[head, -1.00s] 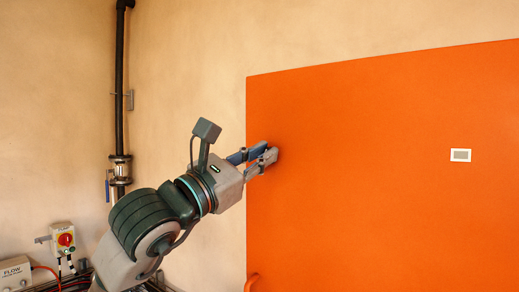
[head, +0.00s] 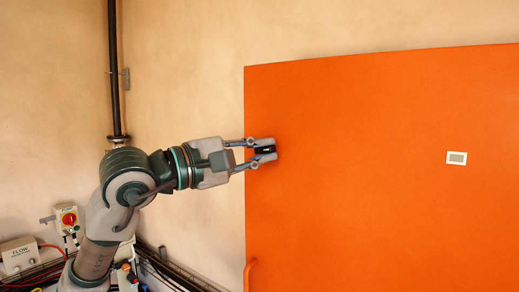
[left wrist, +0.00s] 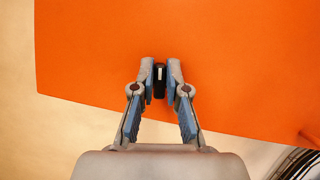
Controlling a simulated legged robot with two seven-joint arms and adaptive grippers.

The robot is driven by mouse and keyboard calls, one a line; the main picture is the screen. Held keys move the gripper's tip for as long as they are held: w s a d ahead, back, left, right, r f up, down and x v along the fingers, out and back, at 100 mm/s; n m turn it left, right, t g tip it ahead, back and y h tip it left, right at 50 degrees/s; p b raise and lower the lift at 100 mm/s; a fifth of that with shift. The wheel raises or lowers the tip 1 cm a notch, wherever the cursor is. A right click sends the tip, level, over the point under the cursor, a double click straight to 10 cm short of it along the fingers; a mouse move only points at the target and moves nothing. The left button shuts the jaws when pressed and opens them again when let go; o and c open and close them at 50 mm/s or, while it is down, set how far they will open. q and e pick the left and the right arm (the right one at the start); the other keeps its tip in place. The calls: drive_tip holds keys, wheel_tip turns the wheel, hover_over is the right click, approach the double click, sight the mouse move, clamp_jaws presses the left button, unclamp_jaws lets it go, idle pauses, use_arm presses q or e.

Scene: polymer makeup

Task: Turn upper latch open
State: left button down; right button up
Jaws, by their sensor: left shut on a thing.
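The upper latch is a small black piece on the orange door (head: 370,200), close to its left edge. In the head view the latch (head: 265,150) shows between my left fingertips, its visible part lying about level. My left gripper (head: 264,149) points right and is shut on the latch. In the left wrist view the black latch (left wrist: 159,80), with a pale stripe, sits between the two finger pads (left wrist: 160,80). The fingers partly hide the latch. My right gripper is in no view.
An orange handle (head: 251,274) is lower on the door's left edge. A small white framed plate (head: 456,158) is on the door at right. A vertical black pipe (head: 114,70) and a switch box with a red knob (head: 67,218) are on the left.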

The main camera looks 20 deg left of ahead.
use_arm(q)
drive_tip(key=shift+f+m+g+y, duration=0.1)
drive_tip(key=shift+m+g+y, duration=0.3)
drive_tip(key=shift+m, duration=0.7)
drive_tip(key=shift+f, duration=0.1)
drive_tip(key=c, duration=1.2)
unclamp_jaws()
drive_tip(key=shift+w, duration=0.1)
drive_tip(key=v, duration=1.2)
drive_tip(key=shift+w+a, duration=0.1)
drive_tip(key=shift+a, duration=0.15)
drive_tip(key=shift+d, duration=0.3)
